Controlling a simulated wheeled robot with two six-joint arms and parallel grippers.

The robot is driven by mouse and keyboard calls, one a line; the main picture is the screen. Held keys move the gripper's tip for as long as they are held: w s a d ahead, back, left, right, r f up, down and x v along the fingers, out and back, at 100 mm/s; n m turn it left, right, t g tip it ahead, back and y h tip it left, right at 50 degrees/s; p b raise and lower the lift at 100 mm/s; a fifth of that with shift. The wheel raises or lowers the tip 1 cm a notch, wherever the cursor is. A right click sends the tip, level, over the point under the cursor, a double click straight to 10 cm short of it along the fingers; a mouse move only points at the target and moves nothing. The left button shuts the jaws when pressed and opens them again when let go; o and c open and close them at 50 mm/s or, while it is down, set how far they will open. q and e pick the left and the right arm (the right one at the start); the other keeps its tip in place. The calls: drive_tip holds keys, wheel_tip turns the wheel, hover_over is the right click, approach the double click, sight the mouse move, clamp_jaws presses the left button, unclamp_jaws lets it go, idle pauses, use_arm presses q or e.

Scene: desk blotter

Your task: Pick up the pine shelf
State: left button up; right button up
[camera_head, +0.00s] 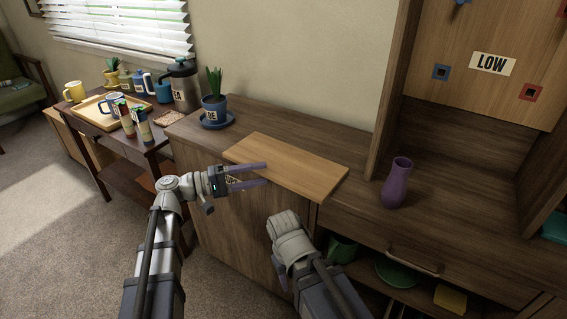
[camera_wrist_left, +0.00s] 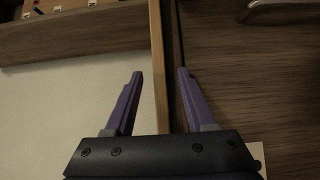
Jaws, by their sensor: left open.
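The pine shelf (camera_head: 300,163) is a flat, light wooden board lying on top of the dark brown cabinet, its front edge along the cabinet's front. My left gripper (camera_head: 267,172) is open and empty at this front edge, near the board's left part. One finger shows over the board and the other lower, in front.
A potted plant (camera_head: 214,101) on a blue saucer stands left of the board, and a purple vase (camera_head: 397,183) stands to its right. A panel marked LOW (camera_head: 470,62) rises at the back right. A drawer handle (camera_head: 413,263) sticks out at the front.

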use_arm(q)
clamp_jaws()
idle(0.4)
idle(1.0)
